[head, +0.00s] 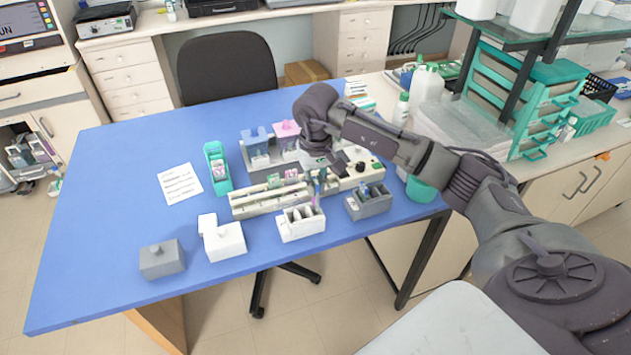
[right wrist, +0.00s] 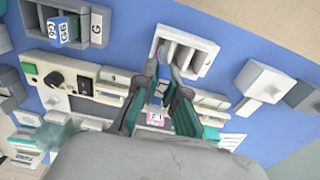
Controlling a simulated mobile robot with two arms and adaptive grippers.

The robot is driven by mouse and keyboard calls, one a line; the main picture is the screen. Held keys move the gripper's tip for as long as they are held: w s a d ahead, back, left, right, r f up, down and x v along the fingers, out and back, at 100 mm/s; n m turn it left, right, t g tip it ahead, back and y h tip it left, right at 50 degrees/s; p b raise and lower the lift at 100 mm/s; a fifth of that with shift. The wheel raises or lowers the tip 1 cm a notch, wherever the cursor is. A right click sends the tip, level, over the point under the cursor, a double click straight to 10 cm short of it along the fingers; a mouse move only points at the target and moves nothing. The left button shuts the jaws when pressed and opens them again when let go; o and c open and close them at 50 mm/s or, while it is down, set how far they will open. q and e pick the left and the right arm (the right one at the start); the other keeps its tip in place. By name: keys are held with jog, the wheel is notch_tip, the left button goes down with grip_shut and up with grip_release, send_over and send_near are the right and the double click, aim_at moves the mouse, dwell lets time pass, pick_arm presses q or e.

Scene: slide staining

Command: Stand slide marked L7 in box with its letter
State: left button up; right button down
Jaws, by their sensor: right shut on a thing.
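My right gripper (head: 317,185) is shut on a slim slide (head: 317,199) with a purple tint, above the back right part of the open white slotted box (head: 300,235). The slide's mark is not readable, and I cannot tell whether its lower end is inside a slot. In the right wrist view, the teal-lined fingers (right wrist: 166,75) point toward the white box (right wrist: 204,65), and the fingers hide most of the slide. The open grey box (head: 372,208) to its right holds slides with blue ends; in the right wrist view this box (right wrist: 100,25) shows G marks. My left gripper is out of view.
A cream rack (head: 250,208) lies behind the white box. A teal slide holder (head: 221,182) and paper sheet (head: 180,184) lie farther back. The table's left side is clear.

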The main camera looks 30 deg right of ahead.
aim_at(315, 202)
jog(key=shift+f+b, duration=0.7)
jog(key=shift+f, duration=0.9)
jog(key=shift+f+b, duration=1.1)
jog(key=shift+f, duration=0.05)
jog(key=shift+f+b, duration=0.3)
jog(key=shift+b, duration=0.1)
jog(key=c, duration=1.2)
grip_release()
jog(key=shift+r, duration=0.1)
notch_tip(315, 202, up, 12)
jog(key=shift+s+f, duration=0.1)
